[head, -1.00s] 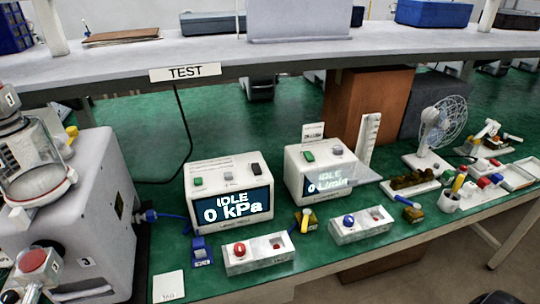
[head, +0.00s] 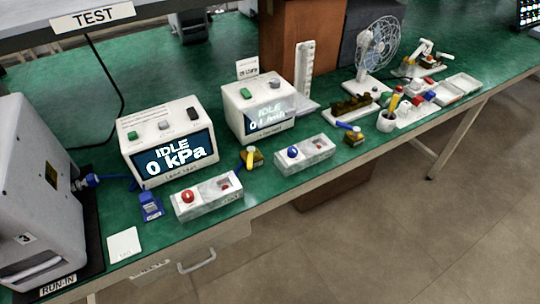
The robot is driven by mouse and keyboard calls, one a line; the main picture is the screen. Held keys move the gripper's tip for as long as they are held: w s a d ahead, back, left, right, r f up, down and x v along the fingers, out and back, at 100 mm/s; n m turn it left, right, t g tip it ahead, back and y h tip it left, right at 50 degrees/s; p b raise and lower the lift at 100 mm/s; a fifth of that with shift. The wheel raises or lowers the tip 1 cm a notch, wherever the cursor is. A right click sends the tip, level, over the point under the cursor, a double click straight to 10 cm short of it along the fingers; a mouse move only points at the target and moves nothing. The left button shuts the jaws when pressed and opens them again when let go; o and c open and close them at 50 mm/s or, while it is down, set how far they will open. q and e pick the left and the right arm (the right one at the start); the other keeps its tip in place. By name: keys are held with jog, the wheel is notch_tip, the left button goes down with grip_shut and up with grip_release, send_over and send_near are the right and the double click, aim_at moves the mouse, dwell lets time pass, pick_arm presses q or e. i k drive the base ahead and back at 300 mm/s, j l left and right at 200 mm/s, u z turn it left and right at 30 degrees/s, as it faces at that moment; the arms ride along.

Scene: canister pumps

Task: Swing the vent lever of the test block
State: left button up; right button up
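Two small brass blocks with levers stand on the green bench in the head view. One with a yellow lever (head: 250,158) is in front of the gap between the two white meters. One with a blue lever (head: 352,134) is farther right, near the front edge. I cannot tell from the picture which is the test block. The pressure meter (head: 170,142) reads "IDLE 0 kPa"; the flow meter (head: 259,108) also reads IDLE. Neither of my grippers shows in this view.
A white tray with a red knob (head: 208,197) and one with a blue knob (head: 305,155) line the front. A blue piece (head: 150,206) and white card (head: 124,244) lie left. A grey machine (head: 40,200), a fan (head: 376,50) and a pen cup (head: 388,121) stand around.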

aim_at(251, 150)
jog(key=i+l+u, duration=0.15)
jog(key=l+u, duration=0.25)
jog(key=l, duration=0.25)
jog(key=l+u, duration=0.4)
jog(key=l, duration=0.25)
